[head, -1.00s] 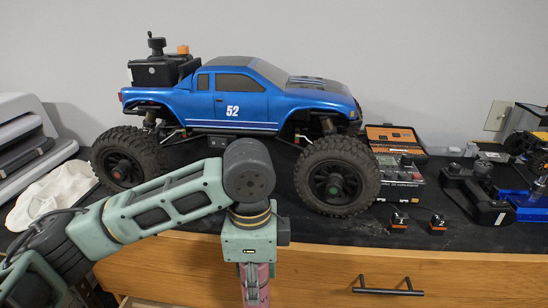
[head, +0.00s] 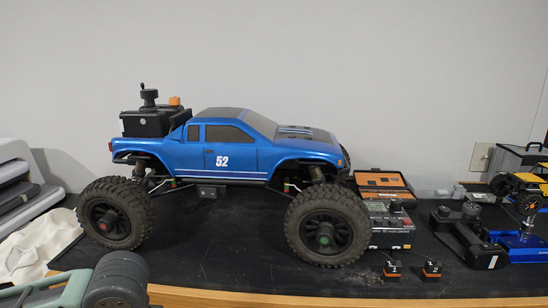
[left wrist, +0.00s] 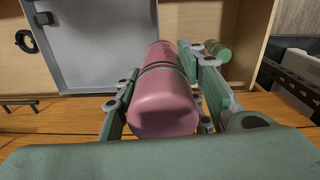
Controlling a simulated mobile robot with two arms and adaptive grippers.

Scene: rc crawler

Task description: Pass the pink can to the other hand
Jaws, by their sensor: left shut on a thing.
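The pink can (left wrist: 163,105) is in the left wrist view, with its rounded near end facing the camera and a dark band around its middle. My left gripper (left wrist: 162,72) is shut on it, with green and grey fingers along both sides. The fingers hide parts of the can's sides. In the head view only a green and grey part of my left arm shows at the lower left; its gripper and the can are out of that picture. My right gripper is in neither view.
A blue truck (head: 232,157) stands on the black tabletop (head: 225,262). Small boxes marked with numbers (head: 392,269) and a black device (head: 468,235) lie to its right. In the wrist view a green cylinder (left wrist: 217,50) shows beyond the fingers, near wooden cabinet panels.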

